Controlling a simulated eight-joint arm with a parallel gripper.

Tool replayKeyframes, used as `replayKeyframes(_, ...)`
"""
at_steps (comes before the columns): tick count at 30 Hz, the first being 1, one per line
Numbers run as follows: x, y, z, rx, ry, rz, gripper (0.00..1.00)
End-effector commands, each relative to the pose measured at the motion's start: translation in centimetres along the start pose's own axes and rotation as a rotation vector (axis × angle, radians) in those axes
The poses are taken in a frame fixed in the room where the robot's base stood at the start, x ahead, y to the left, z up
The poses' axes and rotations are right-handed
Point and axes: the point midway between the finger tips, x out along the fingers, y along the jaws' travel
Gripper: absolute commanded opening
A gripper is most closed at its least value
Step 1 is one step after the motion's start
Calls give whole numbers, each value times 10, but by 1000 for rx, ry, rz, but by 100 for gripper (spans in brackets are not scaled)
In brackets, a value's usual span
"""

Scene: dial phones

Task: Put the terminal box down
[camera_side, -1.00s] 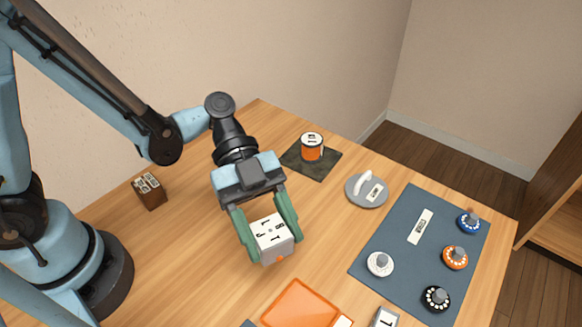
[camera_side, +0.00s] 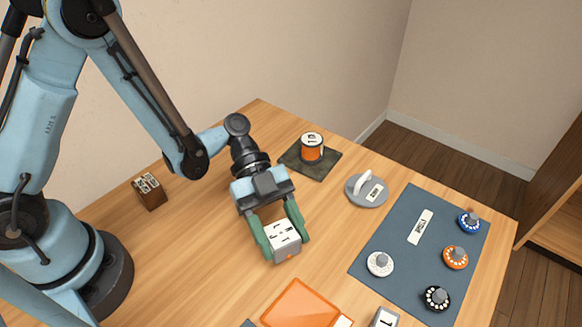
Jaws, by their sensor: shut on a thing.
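The terminal box (camera_side: 284,236) is a small white-topped, grey-sided block with dark marks on top and a bit of orange low on its front side. My gripper (camera_side: 282,240) is shut on it, with one green finger on its left side and one on its right. The box is over bare wood, behind the orange tray. I cannot tell whether its underside touches the table.
An orange tray (camera_side: 301,306) lies in front of the box. A blue-grey mat (camera_side: 400,245) with several dials is at right. A grey round lid (camera_side: 353,197), an orange spool (camera_side: 312,150) on a dark mat, and a brown block (camera_side: 149,191) stand around. Wood between them is clear.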

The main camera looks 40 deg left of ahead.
Motion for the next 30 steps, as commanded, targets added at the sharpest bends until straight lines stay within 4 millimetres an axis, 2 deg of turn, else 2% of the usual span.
replayKeyframes(3, 0, 0, 0, 0, 0, 0, 25)
replayKeyframes(4, 0, 0, 0, 0, 0, 0, 58)
replayKeyframes(9, 0, 0, 0, 0, 0, 0, 82)
replayKeyframes(17, -1, 0, 0, 0, 0, 0, 82)
replayKeyframes(20, -7, 0, 0, -1, 0, -2, 82)
replayKeyframes(30, -58, 0, 0, -2, 0, -3, 82)
